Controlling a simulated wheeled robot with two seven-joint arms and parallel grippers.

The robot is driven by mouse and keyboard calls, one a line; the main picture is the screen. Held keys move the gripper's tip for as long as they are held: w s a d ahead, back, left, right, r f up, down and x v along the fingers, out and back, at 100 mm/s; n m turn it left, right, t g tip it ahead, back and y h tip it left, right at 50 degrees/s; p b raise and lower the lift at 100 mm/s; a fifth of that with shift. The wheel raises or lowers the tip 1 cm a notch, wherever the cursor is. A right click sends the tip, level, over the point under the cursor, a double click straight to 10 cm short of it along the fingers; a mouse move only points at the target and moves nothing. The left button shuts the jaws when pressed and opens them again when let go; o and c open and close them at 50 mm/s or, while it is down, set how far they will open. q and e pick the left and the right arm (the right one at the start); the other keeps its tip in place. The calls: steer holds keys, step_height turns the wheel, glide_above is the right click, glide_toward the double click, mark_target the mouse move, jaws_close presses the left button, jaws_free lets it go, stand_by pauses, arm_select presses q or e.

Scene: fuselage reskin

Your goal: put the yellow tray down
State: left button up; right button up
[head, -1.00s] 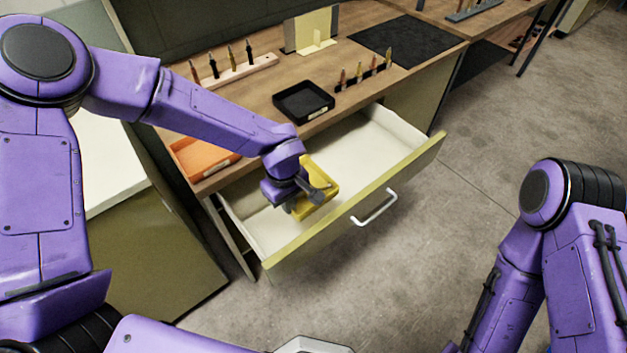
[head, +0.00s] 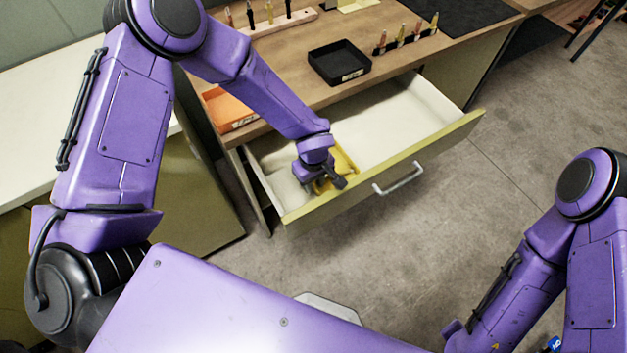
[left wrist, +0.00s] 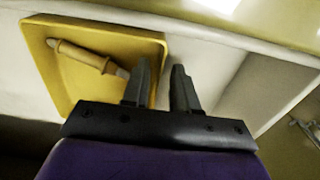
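The yellow tray (head: 345,160) is inside the open drawer (head: 400,110), near its left end and partly hidden by my left gripper (head: 330,185). In the left wrist view the tray (left wrist: 85,85) holds a tool with a wooden handle (left wrist: 85,55). My left gripper (left wrist: 161,75) has its fingers apart on either side of the tray's right wall, one inside the tray and one outside. A gap shows between the fingers. My right arm is at the right of the head view, but its gripper is not seen.
The drawer front has a pale handle (head: 398,178). On the wooden bench above are a black tray (head: 339,63), an orange tray (head: 228,110) and racks of small tools (head: 405,40). The drawer's right part is empty. Grey floor (head: 480,210) lies in front.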

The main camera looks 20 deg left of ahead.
arm_select(q)
steer(key=shift+r, duration=0.1)
step_height(320, 180, up, 12)
stand_by(1.5)
